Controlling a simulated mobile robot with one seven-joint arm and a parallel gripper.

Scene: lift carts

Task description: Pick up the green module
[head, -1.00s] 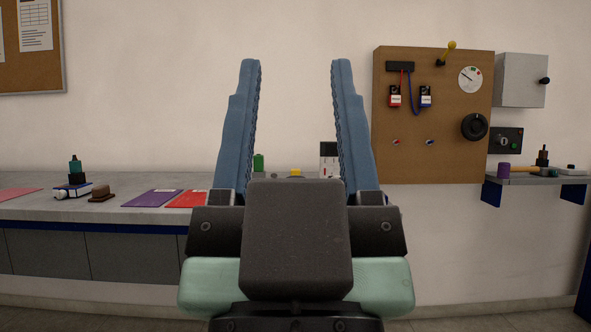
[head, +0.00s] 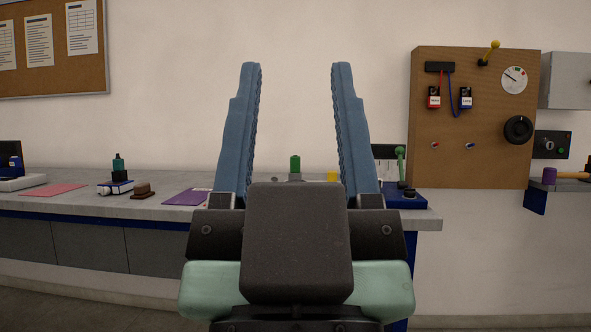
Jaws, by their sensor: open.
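A small green module (head: 295,164) shows upright on the far counter, between the two blue fingers in the head view. Its lower part is partly hidden behind my gripper's body. My gripper (head: 294,75) is open and empty, with its fingers spread wide and pointing up in the picture. The fingers are apart from the green module, which looks well beyond them.
The counter (head: 60,200) runs along the wall, bearing purple (head: 185,197) and pink (head: 50,189) mats, a brown block (head: 143,190), a yellow item (head: 332,176) and a blue base with a green-topped handle (head: 400,168). A brown board (head: 470,150) hangs right.

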